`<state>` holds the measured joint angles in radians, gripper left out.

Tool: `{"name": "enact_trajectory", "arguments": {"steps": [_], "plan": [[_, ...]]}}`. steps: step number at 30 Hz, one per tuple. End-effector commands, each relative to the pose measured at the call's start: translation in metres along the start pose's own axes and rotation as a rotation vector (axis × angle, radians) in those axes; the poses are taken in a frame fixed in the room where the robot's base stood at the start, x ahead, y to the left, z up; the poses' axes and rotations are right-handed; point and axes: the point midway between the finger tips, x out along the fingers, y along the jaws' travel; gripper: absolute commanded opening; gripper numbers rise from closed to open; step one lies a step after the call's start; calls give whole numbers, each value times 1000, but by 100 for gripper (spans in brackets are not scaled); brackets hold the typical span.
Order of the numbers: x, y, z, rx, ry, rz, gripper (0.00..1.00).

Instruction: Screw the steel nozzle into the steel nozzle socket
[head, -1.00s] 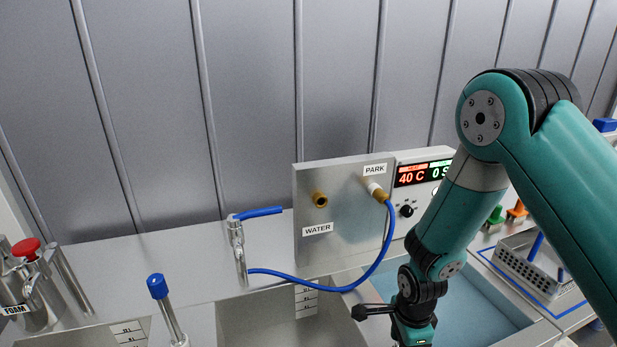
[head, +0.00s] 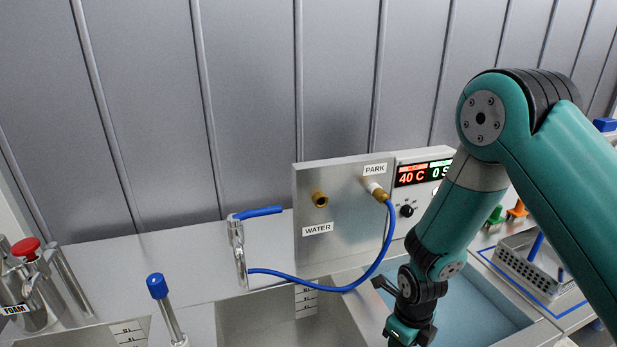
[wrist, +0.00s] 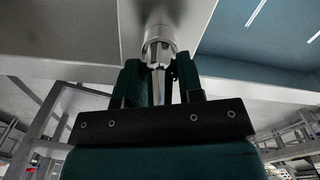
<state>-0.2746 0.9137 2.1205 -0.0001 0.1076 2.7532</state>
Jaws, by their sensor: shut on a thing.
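My gripper (wrist: 157,72) shows in the wrist view with its two dark fingers pointing up the picture, shut on a narrow silvery piece, the steel nozzle (wrist: 158,84). Just past the fingertips is a round, bright steel collar (wrist: 158,38) with a dark opening, which looks like the steel nozzle socket. The held piece lines up with this collar and seems to meet it. I cannot tell how deep it sits, as the fingers hide much of it. In the head view my wrist is at the lower edge and the fingertips are hidden.
A steel panel (head: 335,255) carries the WATER port (head: 320,199) and PARK port (head: 378,190). A blue-floored basin (head: 480,300) lies beside my wrist. A perforated basket (head: 527,265) stands at right.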

Motion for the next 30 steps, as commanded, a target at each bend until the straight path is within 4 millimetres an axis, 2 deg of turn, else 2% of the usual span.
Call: {"name": "enact_trajectory", "arguments": {"steps": [3,6,13,14,17,26,30], "plan": [[0,0,0,160,-1,0,6],[0,0,0,229,-1,0,6],[0,0,0,242,-1,0,6],[0,0,0,242,-1,0,39],[0,0,0,241,-1,0,62],[0,0,0,223,0,0,64],[0,0,0,50,0,0,64]]}}
